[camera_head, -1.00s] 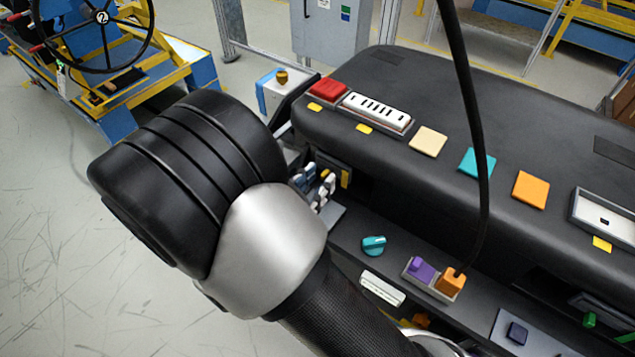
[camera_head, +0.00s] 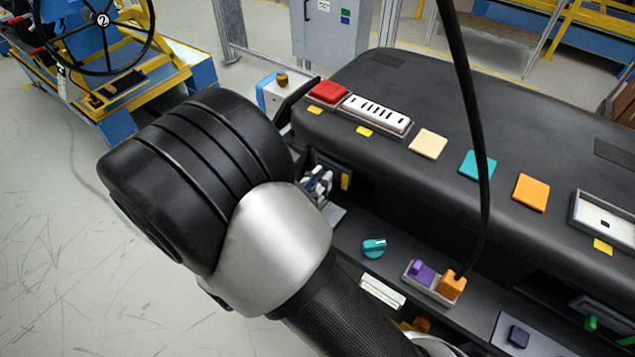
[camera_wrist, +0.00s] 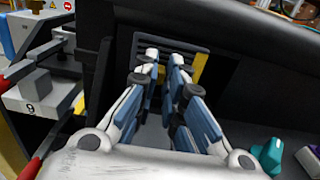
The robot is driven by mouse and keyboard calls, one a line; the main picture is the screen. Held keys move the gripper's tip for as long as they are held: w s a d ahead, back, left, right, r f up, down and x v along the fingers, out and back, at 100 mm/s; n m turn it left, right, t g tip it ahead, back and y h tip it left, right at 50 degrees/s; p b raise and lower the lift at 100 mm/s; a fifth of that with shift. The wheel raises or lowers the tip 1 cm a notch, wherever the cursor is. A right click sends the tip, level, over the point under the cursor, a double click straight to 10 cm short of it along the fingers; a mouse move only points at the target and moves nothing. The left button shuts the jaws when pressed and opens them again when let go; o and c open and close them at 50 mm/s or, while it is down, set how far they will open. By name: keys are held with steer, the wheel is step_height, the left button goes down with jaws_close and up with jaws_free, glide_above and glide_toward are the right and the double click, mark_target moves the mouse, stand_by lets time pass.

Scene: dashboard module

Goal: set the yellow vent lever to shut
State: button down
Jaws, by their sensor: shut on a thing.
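The vent (camera_wrist: 188,45) is a dark slatted panel in the recess under the dashboard's overhang. My gripper (camera_wrist: 165,66) is in front of it, fingers pointing at the slats. A yellow strip (camera_wrist: 200,69) is at the vent's right side, apart from the fingers. In the head view, my gripper (camera_head: 319,182) is at the left end of the recess, and the lever is hidden there.
A teal knob (camera_head: 374,248) and a purple-and-orange switch block (camera_head: 421,273) are on the lower ledge to the right. The padded dashboard top (camera_head: 480,105) overhangs my gripper. A black cable (camera_head: 468,120) hangs in front of the dashboard. Open floor lies left.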

stand_by(0.4)
steer(key=shift+w+a+p, duration=0.4)
steer(key=shift+w+a, duration=0.5)
steer(key=shift+a, duration=0.25)
steer(key=c, duration=1.7)
jaws_free()
steer(key=shift+d, duration=0.1)
steer(key=shift+s, duration=0.15)
steer(key=v, duration=1.2)
